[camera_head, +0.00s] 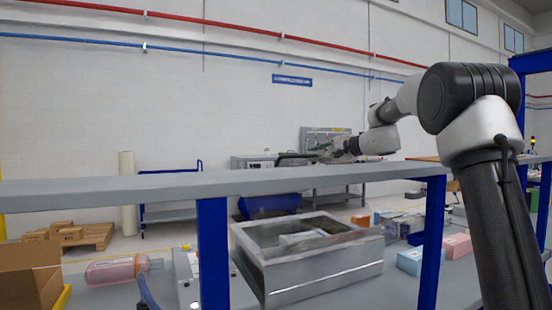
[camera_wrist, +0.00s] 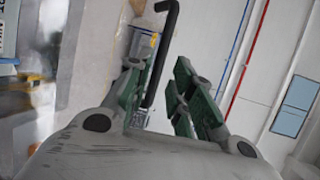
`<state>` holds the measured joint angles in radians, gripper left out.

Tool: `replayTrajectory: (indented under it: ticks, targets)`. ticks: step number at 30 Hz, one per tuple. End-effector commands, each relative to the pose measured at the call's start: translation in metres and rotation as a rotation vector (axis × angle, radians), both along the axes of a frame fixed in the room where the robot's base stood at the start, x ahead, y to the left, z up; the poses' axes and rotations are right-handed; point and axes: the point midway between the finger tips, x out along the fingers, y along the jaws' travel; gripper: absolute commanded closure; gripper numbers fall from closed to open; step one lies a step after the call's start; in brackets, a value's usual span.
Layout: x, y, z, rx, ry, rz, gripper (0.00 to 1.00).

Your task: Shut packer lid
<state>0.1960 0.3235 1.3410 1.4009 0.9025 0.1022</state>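The packer looks to be the open-topped metal box (camera_head: 325,277) below the grey shelf in the head view. Its top is uncovered and a pale blue item (camera_head: 295,238) lies inside. My gripper (camera_head: 322,149) is above and behind the shelf edge, well above the box. In the wrist view my gripper (camera_wrist: 160,78) has its two green fingers spread apart. A black bent bar (camera_wrist: 158,60) shows between them, nearer the left finger; contact cannot be told. A dark bar (camera_head: 294,157) also shows by the gripper in the head view. I cannot make out the lid panel.
The grey shelf (camera_head: 110,190) on blue posts crosses in front of the box. A pink bottle (camera_head: 115,270) and an open carton (camera_head: 28,275) lie at left. Pink (camera_head: 457,246) and light blue boxes (camera_head: 410,262) stand at right.

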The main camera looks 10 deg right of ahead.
Motion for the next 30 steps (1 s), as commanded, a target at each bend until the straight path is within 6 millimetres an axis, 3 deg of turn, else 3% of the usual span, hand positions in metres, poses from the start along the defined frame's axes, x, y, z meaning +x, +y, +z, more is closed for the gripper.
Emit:
replayTrajectory:
  ticks: [12,24,25,28,30]
  targets:
    - [0.047,0.042,-0.012,0.004,0.003,0.004,0.77]
    - [0.056,0.049,-0.014,0.004,0.002,0.001,0.77]
    - [0.056,0.049,-0.014,0.004,0.002,0.001,0.79]
    - [0.056,0.049,-0.014,0.004,0.002,0.001,0.97]
    - [0.056,0.049,-0.015,0.004,0.002,0.001,1.00]
